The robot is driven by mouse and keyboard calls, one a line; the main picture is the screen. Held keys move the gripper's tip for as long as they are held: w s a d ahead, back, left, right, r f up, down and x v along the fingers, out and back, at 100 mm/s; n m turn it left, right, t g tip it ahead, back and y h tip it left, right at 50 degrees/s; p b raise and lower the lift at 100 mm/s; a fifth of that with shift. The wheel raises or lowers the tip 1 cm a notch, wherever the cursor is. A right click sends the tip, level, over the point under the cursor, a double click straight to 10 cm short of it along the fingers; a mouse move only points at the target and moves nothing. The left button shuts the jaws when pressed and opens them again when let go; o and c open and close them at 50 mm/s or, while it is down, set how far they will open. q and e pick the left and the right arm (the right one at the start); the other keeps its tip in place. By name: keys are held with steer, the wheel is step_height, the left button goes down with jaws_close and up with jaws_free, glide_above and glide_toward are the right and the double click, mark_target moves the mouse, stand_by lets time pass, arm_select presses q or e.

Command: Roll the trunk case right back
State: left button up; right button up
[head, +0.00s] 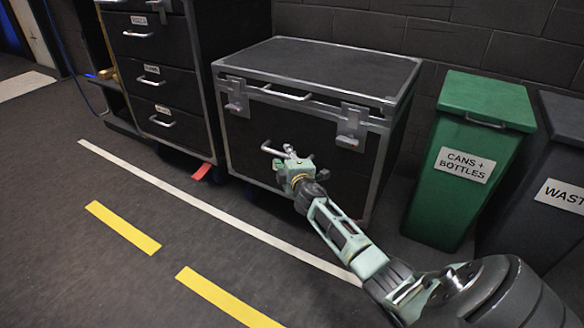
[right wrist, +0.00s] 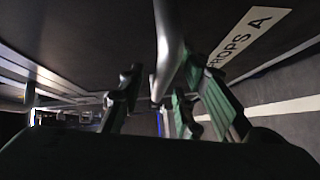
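The trunk case (head: 318,62) is a black box with metal edges against the dark brick wall. Its lid is down, and two latches and a handle show on the upper front. My right gripper (head: 285,158) is at the case's front, by a lower metal bar handle (head: 270,149). In the right wrist view, the bar (right wrist: 168,38) runs between the fingers (right wrist: 158,92), with gaps visible on both sides; contact cannot be made out. The right gripper looks open. A "PROPS A" label (right wrist: 240,38) shows beside the bar. My left gripper is not in view.
A black drawer cabinet (head: 158,87) stands close to the case's left side. A green bin (head: 480,120) and a dark waste bin (head: 566,170) stand to the right.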

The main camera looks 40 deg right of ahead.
steer(key=v, duration=1)
steer(key=shift+s+a, duration=0.25)
steer(key=shift+a, duration=0.1)
steer(key=shift+r, duration=0.1)
